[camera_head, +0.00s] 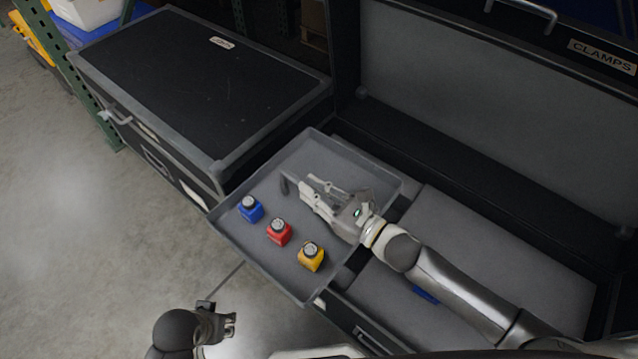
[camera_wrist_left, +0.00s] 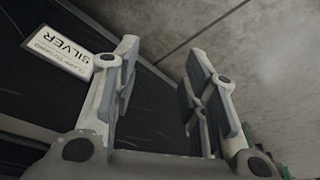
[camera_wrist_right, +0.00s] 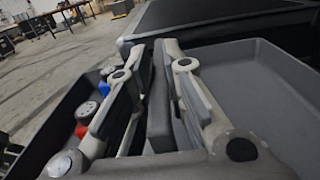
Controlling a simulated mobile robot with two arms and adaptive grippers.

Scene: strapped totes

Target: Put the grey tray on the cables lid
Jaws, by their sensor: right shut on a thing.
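My right gripper (camera_head: 296,188) is shut on an upright grey part in the tray's middle, also seen in the right wrist view (camera_wrist_right: 158,110). The closed case's black lid (camera_head: 200,80) bears a small label, too small to read. My left gripper (camera_head: 222,322) is open and empty, low in front of the cases.
The open case (camera_head: 480,260) has a raised lid labelled CLAMPS (camera_head: 602,56) and a grey interior. The closed lid's top is clear. A green rack (camera_head: 90,110) stands at the far left. Bare floor (camera_head: 70,240) lies at the left.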

